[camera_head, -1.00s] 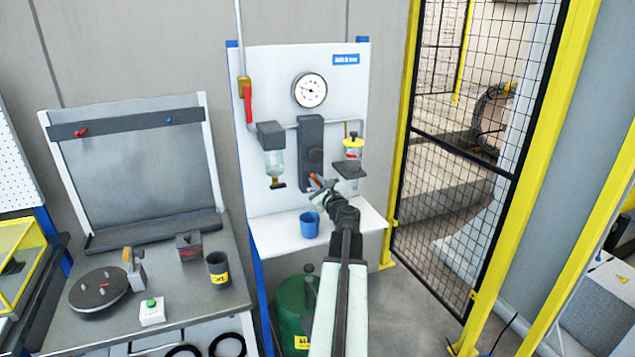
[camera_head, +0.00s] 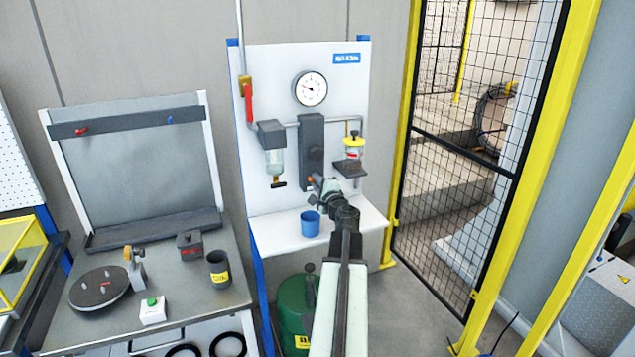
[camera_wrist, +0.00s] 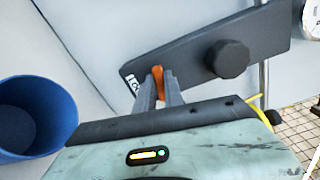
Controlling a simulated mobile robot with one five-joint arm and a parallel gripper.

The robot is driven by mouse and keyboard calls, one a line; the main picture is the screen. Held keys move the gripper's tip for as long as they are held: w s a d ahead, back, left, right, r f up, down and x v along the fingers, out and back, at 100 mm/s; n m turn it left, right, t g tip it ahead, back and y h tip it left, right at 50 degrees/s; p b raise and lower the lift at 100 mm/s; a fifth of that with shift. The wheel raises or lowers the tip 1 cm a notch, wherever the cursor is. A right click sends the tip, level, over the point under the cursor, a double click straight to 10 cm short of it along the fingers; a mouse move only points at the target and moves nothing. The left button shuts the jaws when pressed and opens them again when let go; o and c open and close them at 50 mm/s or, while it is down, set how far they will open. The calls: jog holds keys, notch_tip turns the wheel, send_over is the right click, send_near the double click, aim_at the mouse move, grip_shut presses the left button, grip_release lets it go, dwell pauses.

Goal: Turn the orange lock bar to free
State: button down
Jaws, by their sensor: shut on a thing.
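The orange lock bar (camera_wrist: 158,80) is on the lower end of a dark upright block (camera_head: 311,135) on the white wall panel. My gripper (camera_wrist: 161,92) is shut on the bar, with its two grey fingers on either side of it in the wrist view. In the head view only a small orange bit (camera_head: 310,180) shows beside my gripper (camera_head: 317,180), and the rest is hidden. A round dark knob (camera_wrist: 227,59) sits on the block near the bar.
A blue cup (camera_head: 310,224) stands on the white shelf (camera_head: 345,224) just below my gripper; it is close on the left in the wrist view (camera_wrist: 40,118). A glass bowl unit (camera_head: 275,160) and a yellow-capped unit (camera_head: 353,148) flank the block. A gauge (camera_head: 310,89) is above.

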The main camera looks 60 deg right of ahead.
jog(key=shift+a+f+n, duration=0.1)
jog(key=shift+n, duration=0.9)
jog(key=c, duration=1.4)
grip_release()
jog(key=shift+c, duration=0.2)
jog(key=v, duration=0.7)
jog(key=shift+s+a, duration=0.15)
jog(key=shift+s, duration=0.25)
